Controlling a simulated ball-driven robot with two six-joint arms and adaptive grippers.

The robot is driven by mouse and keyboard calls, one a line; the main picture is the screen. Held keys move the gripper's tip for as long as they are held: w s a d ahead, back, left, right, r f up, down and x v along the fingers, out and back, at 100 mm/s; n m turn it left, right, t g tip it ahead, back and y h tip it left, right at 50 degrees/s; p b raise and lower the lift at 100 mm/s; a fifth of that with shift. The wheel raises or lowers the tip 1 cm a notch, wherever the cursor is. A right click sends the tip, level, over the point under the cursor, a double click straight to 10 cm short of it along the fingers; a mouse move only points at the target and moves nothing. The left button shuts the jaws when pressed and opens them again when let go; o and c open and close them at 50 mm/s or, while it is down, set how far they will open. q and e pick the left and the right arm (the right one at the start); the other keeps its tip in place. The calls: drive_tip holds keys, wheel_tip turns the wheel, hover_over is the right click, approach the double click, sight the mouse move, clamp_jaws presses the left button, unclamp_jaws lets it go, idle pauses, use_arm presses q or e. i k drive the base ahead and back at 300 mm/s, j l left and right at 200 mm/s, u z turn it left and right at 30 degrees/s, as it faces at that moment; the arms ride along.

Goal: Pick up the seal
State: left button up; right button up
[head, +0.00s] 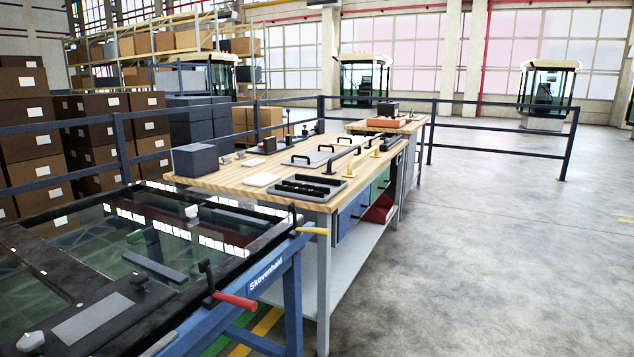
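I cannot tell for certain which thing is the seal. Neither of my grippers is in the head view.
A blue-framed trolley (268,270) with a glass panel (120,240) and a red-handled clamp (236,301) fills the near left. A dark box (195,160) stands on the bench's left end. Dark railings (500,147) run behind. The floor at right (500,270) is clear.

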sight(335, 182)
drive_tip(key=z, duration=0.35)
drive_tip(key=i+l+z, duration=0.15)
drive_tip(key=i+z, duration=0.15)
drive_tip(key=i, duration=0.2)
drive_tip(key=i+z, duration=0.35)
drive_tip(key=i, duration=2.65)
drive_tip(key=i+u, duration=0.15)
drive_tip(key=i, duration=0.3)
drive_tip(key=i+l+u, duration=0.15)
drive_tip(key=i, duration=0.25)
drive_tip(key=i+l+u, duration=0.2)
drive_tip(key=i, duration=0.25)
drive_tip(key=i+l+u, duration=0.15)
drive_tip(key=i, duration=0.25)
